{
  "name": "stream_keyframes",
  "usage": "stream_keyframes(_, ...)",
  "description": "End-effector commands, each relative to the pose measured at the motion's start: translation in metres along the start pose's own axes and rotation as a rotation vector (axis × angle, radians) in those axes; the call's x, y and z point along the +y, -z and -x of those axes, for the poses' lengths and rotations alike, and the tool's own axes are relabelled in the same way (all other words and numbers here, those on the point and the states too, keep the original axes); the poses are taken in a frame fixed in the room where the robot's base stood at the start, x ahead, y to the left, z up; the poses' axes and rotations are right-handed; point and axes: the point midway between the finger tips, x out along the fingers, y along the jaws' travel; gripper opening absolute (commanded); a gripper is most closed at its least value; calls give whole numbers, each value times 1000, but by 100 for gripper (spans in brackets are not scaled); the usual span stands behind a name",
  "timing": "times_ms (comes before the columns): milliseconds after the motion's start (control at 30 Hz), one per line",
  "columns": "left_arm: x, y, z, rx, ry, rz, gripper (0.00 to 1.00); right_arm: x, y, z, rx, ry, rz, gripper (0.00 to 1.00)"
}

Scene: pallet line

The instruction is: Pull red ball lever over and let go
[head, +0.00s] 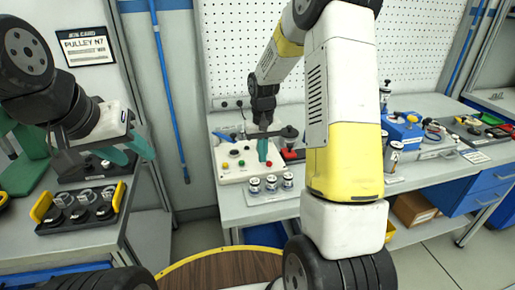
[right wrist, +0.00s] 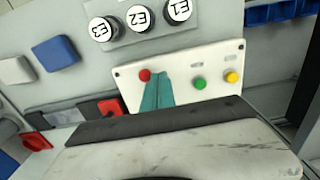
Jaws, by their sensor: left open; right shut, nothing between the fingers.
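The red ball (right wrist: 145,75) shows in the right wrist view on a white control panel (right wrist: 123,84), right beside the tip of my right gripper (right wrist: 161,75). I cannot tell whether they touch. The ball's stem is not clearly visible. In the head view my right gripper (head: 263,158) reaches down over the panel (head: 229,176), its teal fingers shut with nothing between them. My left gripper (head: 130,150) is open and empty at the left, above a table with a dark tray, well away from the panel.
Green (right wrist: 199,83) and yellow (right wrist: 232,76) knobs sit on the same panel. Labelled cans E1, E2 and E3 (right wrist: 139,17) stand in a row at its front edge. A black-and-red item (right wrist: 110,108) lies close beside the panel. A pegboard (head: 225,60) rises behind the bench.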

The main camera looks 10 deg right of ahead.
Motion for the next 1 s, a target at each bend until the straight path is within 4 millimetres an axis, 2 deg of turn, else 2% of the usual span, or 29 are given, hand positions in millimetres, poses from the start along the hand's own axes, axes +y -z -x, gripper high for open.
stream_keyframes(267,0,0,0,0,0,0,41,0,0,-4,-1,0,0,0)
stream_keyframes(1000,0,0,0,0,0,0,41,0,0,-33,-1,0,0,0)
